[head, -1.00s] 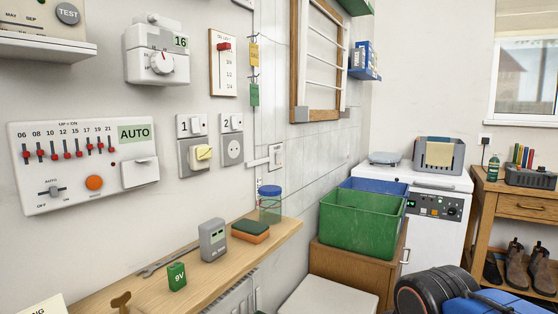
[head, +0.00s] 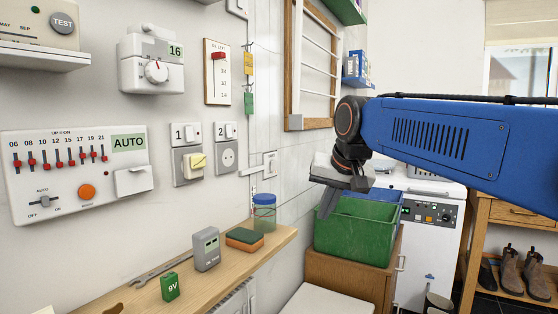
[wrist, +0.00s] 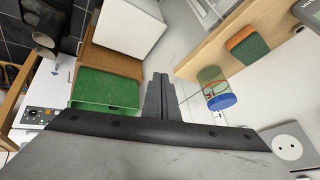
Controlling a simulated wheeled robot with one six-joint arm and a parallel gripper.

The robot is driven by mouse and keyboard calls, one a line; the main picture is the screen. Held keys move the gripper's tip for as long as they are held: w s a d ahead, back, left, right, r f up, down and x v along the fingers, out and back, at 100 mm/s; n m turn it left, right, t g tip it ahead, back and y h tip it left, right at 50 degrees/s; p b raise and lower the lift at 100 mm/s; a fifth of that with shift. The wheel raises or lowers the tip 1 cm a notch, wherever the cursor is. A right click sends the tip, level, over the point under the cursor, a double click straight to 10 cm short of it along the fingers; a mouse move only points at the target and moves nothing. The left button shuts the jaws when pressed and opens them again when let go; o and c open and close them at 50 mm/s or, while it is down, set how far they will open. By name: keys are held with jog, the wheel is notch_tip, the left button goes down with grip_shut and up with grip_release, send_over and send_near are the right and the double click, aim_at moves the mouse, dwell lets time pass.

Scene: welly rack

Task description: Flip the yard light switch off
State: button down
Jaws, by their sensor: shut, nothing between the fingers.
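A white wall switch (head: 270,164) sits at the end of a short trunking piece, above the shelf's far end.
A wooden shelf (head: 130,297) holds a blue-lidded jar (head: 264,213), a sponge (head: 244,239), a grey meter (head: 206,249) and a 9V battery (head: 169,287). A green crate (head: 350,240) stands behind my gripper on a brown cabinet (head: 345,281). A timer panel (head: 75,205) is at left.

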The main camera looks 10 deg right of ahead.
jog(key=w+a+r+m+t, duration=0.1)
jog(key=w+r+m, duration=0.2)
jog(key=w+r, duration=1.2)
jog(key=shift+w+a+r, duration=0.15)
jog(key=shift+w+r, duration=0.15)
jog(key=shift+w, duration=0.8)
send_near(274, 170)
jog(key=shift+d+x, duration=0.15)
jog(key=shift+x, duration=0.9)
jog(key=shift+d+x, duration=0.15)
jog(key=shift+x, duration=0.9)
jog(key=shift+a, duration=0.1)
